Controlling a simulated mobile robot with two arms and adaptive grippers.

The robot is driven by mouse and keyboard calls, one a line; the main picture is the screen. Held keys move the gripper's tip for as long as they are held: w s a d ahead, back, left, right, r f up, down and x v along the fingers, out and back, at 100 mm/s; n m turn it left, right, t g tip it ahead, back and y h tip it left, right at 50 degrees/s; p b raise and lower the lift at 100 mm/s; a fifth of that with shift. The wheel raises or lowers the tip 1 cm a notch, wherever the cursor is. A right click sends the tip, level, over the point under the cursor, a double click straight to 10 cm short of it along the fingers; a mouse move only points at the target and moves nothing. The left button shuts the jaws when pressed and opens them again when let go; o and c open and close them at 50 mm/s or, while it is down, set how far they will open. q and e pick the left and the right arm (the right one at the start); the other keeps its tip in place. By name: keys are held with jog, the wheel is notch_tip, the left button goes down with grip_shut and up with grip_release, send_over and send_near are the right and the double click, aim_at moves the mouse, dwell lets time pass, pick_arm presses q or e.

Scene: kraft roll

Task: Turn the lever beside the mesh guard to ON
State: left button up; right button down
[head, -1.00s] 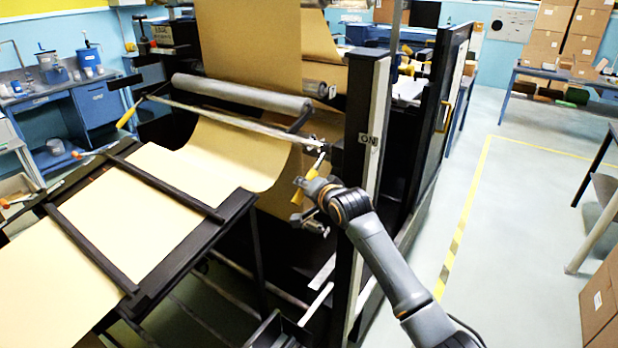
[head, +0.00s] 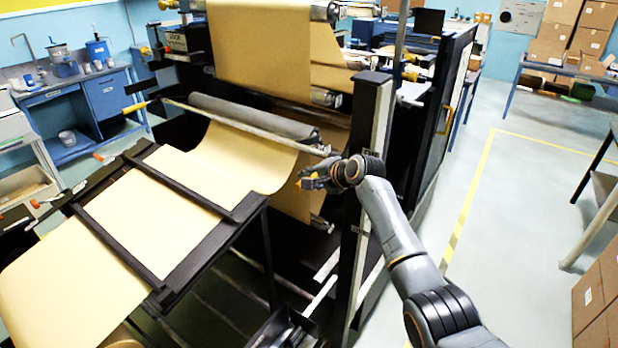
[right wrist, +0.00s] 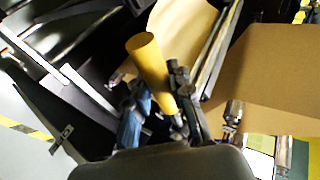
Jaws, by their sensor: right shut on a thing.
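The lever's yellow handle (head: 307,183) is at the near right end of the roller bar, by the black post. It also shows large in the right wrist view (right wrist: 149,62), between the fingers. My right gripper (head: 318,180) is shut on this handle; its fingers show in the wrist view (right wrist: 155,105). A small label (head: 371,153) on the post, at about gripper height, is partly covered by my arm. A lower label (head: 358,230) is too small to read. A dark framed panel (head: 452,85) stands behind the post; I cannot tell its mesh. My left gripper is not in view.
Brown paper (head: 130,215) runs over a black-framed table (head: 235,235) in front of the machine. A roller (head: 250,115) lies behind it. The black post (head: 372,110) stands close to my right arm. Floor at the right (head: 515,220) is clear.

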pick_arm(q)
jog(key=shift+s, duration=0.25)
pick_arm(e)
jog(key=shift+w+r, duration=0.1)
jog(key=shift+r, duration=0.25)
jog(key=c, duration=1.2)
grip_release()
jog(key=shift+o, duration=0.2)
jog(key=shift+d+f, duration=0.1)
jog(key=shift+f, duration=0.05)
jog(key=v, duration=1.2)
